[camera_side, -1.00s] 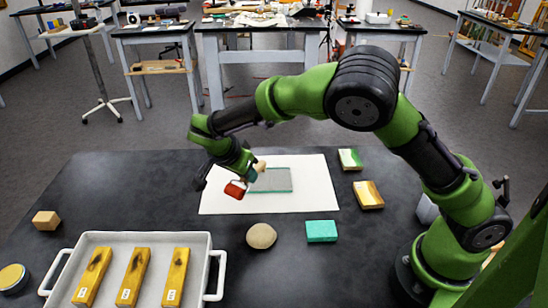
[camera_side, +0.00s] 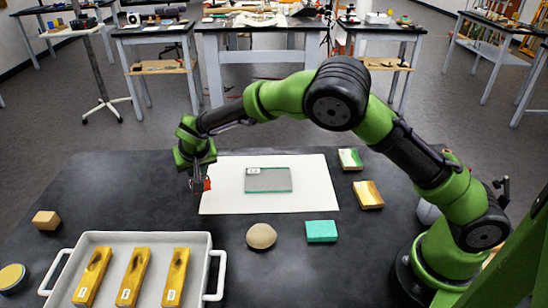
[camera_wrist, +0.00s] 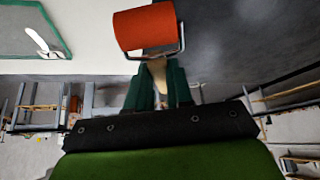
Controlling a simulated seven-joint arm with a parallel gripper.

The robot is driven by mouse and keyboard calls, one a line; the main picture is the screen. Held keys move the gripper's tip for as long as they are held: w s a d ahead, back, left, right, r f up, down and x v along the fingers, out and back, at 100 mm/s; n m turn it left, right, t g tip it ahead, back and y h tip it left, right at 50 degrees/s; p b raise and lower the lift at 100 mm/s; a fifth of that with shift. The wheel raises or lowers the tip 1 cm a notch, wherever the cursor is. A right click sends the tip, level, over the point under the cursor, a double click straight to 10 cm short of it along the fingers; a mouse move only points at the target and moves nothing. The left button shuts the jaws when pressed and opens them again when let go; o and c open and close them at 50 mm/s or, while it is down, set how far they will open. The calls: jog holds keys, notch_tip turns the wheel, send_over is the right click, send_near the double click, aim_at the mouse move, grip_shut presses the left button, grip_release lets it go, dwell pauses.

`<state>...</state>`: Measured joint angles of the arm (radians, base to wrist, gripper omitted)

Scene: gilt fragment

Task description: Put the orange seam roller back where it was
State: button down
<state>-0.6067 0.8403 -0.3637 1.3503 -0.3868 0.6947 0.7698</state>
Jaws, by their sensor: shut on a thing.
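The orange seam roller (camera_wrist: 145,27) is in my gripper (camera_wrist: 157,88); the wrist view shows its orange-red drum, wire frame and pale handle between the dark green fingers. In the side view my gripper (camera_side: 198,178) hangs over the left edge of the white sheet, and only a small part of the roller (camera_side: 207,184) shows there. I cannot tell whether the roller touches the surface. The glass plate (camera_side: 268,180) with green edges lies on the white sheet (camera_side: 310,202), to the right of my gripper, with a small pale label at its upper left.
A white tray (camera_side: 208,266) with several gold bars stands at front left. Dark table left of the sheet is clear.

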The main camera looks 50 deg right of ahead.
jog(key=w, duration=0.2)
jog(key=w+a, duration=0.1)
jog(key=w, duration=0.2)
jog(key=w+a, duration=0.1)
jog(key=w, duration=0.1)
jog(key=shift+w+f, duration=0.35)
jog(key=shift+w, duration=0.05)
jog(key=shift+f, duration=1.8)
jog(key=shift+f, duration=0.15)
jog(key=c, duration=1)
grip_release()
